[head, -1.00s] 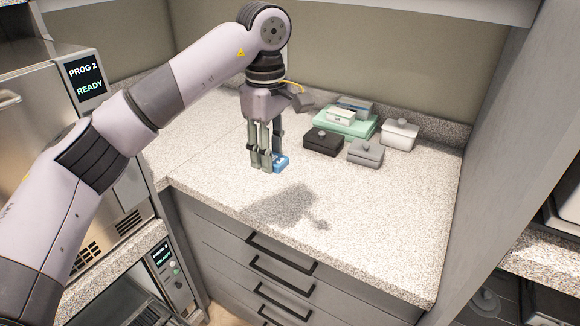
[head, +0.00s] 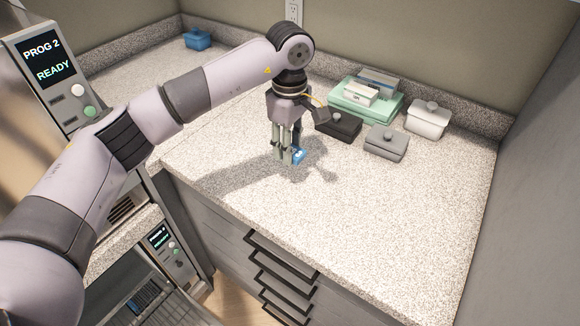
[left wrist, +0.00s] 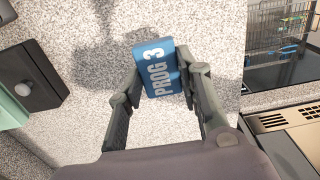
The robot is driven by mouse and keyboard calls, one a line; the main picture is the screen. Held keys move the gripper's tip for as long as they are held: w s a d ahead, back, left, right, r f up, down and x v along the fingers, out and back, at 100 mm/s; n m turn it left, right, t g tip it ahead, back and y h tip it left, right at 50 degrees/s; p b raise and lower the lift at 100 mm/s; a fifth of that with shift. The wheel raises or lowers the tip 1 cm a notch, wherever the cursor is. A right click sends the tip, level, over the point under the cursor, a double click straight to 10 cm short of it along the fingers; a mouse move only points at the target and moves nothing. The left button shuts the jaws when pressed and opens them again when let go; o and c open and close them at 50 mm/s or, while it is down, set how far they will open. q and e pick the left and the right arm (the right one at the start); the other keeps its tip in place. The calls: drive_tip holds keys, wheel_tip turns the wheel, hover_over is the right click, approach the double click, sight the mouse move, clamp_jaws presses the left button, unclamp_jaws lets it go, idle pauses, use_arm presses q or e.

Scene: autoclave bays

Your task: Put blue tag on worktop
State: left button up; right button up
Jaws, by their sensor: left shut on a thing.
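The blue tag (left wrist: 160,68), printed "PROG 3", sits between the fingertips of my left gripper (left wrist: 163,80) in the left wrist view. In the head view, the blue tag (head: 298,155) shows at the fingertips of my left gripper (head: 288,152), which points down. The gripper is shut on the tag. The speckled worktop (head: 370,210) lies below. The gripper's shadow falls on it, and I cannot tell whether the tag touches the surface. My right gripper is not in view.
A black lidded box (head: 338,125), a grey lidded box (head: 386,143), a white lidded box (head: 428,120) and a green tray (head: 350,103) stand at the back. A blue box (head: 197,39) is far left. The front right of the worktop is clear.

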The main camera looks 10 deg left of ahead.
sight(290, 181)
use_arm(q)
wheel_tip(290, 181, down, 9)
drive_tip(key=shift+r+p, duration=0.2)
drive_tip(key=shift+p, duration=0.7)
drive_tip(key=shift+f, duration=0.2)
drive_tip(key=o, duration=0.9)
drive_tip(key=shift+o, duration=0.2)
